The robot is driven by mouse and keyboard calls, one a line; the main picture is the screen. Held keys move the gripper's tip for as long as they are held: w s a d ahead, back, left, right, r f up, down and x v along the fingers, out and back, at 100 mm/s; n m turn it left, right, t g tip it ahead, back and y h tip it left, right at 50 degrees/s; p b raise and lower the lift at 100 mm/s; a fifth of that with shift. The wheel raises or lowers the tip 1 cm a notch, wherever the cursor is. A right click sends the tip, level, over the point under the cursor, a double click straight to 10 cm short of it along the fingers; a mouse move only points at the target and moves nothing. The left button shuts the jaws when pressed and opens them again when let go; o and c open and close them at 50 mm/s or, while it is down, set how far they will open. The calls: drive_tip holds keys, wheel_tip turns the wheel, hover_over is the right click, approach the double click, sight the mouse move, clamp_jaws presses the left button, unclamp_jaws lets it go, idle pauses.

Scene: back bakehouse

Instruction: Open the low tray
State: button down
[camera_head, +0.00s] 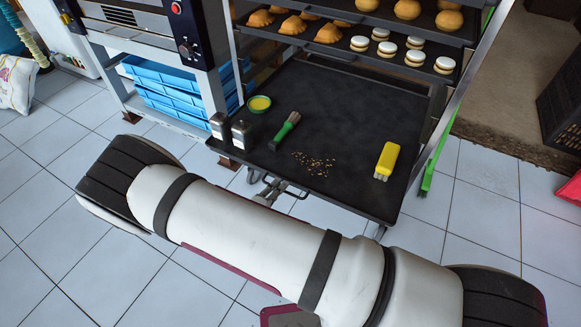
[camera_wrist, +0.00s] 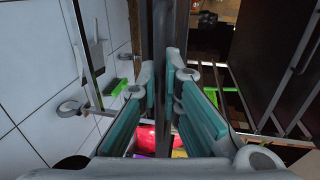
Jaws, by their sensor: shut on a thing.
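The low tray (camera_head: 340,105) is a wide, dark, flat tray in the rack. It juts out toward me, well beyond the trays above it. On it are a small green bowl with yellow contents (camera_head: 259,104), a green-handled brush (camera_head: 285,131), a yellow block-like item (camera_head: 387,160), two small shakers (camera_head: 242,134) at the left edge, and scattered crumbs (camera_head: 314,163). In the wrist view my gripper (camera_wrist: 162,82) has its teal-padded fingers on either side of a dark edge (camera_wrist: 160,35), which looks like the tray's front edge. My arm hides much below the tray in the head view.
Upper trays hold pastries (camera_head: 293,25) and white-topped cakes (camera_head: 387,49). Blue crates (camera_head: 170,98) stand under the oven at left. A green-edged tool (camera_head: 428,168) stands by the rack's right side. Dark crates (camera_head: 562,100) are at far right. Tiled floor is clear around my base.

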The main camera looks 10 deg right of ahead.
drive_tip(key=f+v, duration=0.1)
drive_tip(key=v, duration=0.6)
drive_tip(key=shift+s+a+f, duration=0.2)
drive_tip(key=shift+s+f, duration=0.1)
drive_tip(key=c, duration=1.8)
unclamp_jaws()
drive_tip(key=shift+o, duration=0.2)
drive_tip(key=shift+a, duration=0.1)
drive_tip(key=v, duration=1.2)
drive_tip(key=shift+r, duration=0.1)
